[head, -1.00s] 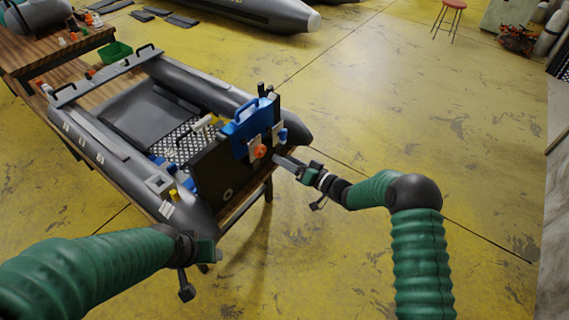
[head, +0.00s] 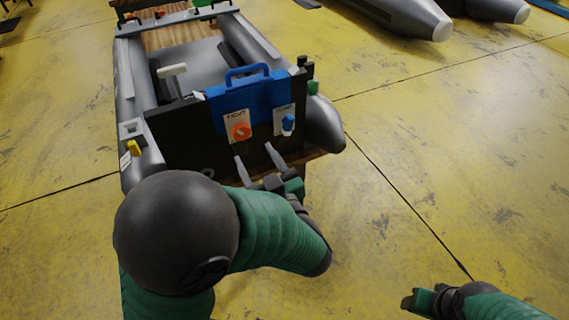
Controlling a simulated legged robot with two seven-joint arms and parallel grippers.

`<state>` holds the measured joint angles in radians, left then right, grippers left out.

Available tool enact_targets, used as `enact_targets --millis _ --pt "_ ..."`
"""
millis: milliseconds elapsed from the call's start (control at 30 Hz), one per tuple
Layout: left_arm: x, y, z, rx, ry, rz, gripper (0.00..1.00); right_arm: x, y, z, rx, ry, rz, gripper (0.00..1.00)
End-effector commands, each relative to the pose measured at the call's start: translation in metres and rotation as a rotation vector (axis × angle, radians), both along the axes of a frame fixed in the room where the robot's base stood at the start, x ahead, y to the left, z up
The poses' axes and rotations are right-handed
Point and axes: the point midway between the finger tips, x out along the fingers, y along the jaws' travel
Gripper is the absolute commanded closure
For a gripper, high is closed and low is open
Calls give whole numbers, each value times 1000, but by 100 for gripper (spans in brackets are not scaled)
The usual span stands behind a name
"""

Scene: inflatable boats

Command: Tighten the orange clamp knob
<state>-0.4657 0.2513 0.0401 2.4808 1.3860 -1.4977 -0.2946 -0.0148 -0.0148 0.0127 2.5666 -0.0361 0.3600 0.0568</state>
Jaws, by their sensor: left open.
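The orange clamp knob (head: 240,132) sits on a white label plate on the front of a blue bracket (head: 245,92) with a handle, mounted on the boat's dark transom (head: 180,140). My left gripper (head: 254,152) is open, its two grey fingers pointing up just below and to the right of the knob. The fingers look apart from the knob and hold nothing; the exact depth gap is unclear. My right gripper (head: 424,300) is low at the right, away from the boat, and its jaws are too small to judge.
A blue knob (head: 288,124) on a second label plate is to the right of the orange one. The grey boat tube (head: 325,125) flanks the transom on the right. Open yellow floor (head: 420,170) lies to the right. Other grey boats (head: 405,15) are at the back.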

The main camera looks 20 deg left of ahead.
Motion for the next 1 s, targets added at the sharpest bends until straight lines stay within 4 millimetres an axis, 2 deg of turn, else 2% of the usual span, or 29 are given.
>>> enact_targets --millis 167,467,500,533,633,800,1000 --pt "18 18 0 3 -2 4 42 1 -2 -9 5 1 -2 42" --pt "65 69 0 6 -1 3 42 3 -5 -26 8 0 -2 42" --pt "66 68 -7 -44 -63 -2 42 3 -5 -43 8 -1 -2 42" --pt "65 67 -7 -90 -118 -3 42 3 -5 -50 8 -1 -2 42" --pt "65 67 -5 -201 -247 -4 42 2 -4 -64 8 0 -2 42" --pt "65 67 1 -288 -345 -4 42 3 -4 -71 8 -1 -2 42" --pt "65 67 3 -295 -353 -5 42 3 -4 -69 8 -1 -2 42"
